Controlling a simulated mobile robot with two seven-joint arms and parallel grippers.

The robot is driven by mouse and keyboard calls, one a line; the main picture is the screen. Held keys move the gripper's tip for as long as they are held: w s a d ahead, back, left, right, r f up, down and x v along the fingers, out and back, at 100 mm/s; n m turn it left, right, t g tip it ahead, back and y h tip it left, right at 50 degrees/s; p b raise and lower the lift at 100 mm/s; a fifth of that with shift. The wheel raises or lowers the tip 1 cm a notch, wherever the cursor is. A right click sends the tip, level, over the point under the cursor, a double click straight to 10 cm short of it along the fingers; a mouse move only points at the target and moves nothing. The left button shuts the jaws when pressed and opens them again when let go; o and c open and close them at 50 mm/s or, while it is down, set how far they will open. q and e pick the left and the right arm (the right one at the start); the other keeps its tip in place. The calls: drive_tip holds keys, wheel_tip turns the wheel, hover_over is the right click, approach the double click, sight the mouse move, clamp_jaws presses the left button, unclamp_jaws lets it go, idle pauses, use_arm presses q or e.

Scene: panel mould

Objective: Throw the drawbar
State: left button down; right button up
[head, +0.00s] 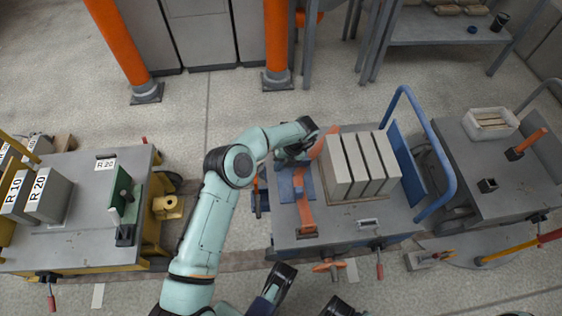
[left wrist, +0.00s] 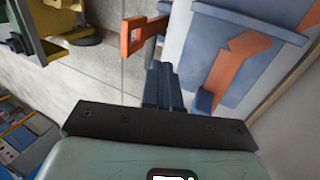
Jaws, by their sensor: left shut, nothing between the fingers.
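A blue bar with an orange, square-ended piece, which looks like the drawbar (head: 258,198), is at the left edge of the middle cart (head: 345,226). In the left wrist view its orange end (left wrist: 133,38) lies just beyond my fingertips, to their upper left. My left gripper (head: 290,158) is over the left part of that cart; its shut, empty fingers show in the left wrist view (left wrist: 160,72). I see a gap between them and the orange end. An orange band (head: 306,205) crosses a blue plate (head: 287,185) on the cart.
Grey upright blocks (head: 362,165) stand on the middle cart, beside a blue handrail (head: 435,140). A yellow cart (head: 85,250) with R 10 and R 20 blocks stands left. A grey cart (head: 500,190) stands right.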

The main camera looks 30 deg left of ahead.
use_arm(q)
drive_tip(key=x, duration=0.2)
drive_tip(key=b+x, duration=0.1)
drive_tip(key=x, duration=0.2)
drive_tip(key=shift+s+a+f, duration=0.15)
drive_tip(key=shift+a, duration=0.2)
drive_tip(key=shift+s+a, duration=1.1)
drive_tip(key=shift+a, duration=0.1)
use_arm(e)
drive_tip(key=shift+s+d+f+g, duration=0.2)
drive_tip(key=shift+s+f+g, duration=0.3)
drive_tip(key=shift+s+f, duration=0.7)
use_arm(q)
drive_tip(key=shift+r, duration=0.25)
use_arm(e)
drive_tip(key=shift+r, duration=0.2)
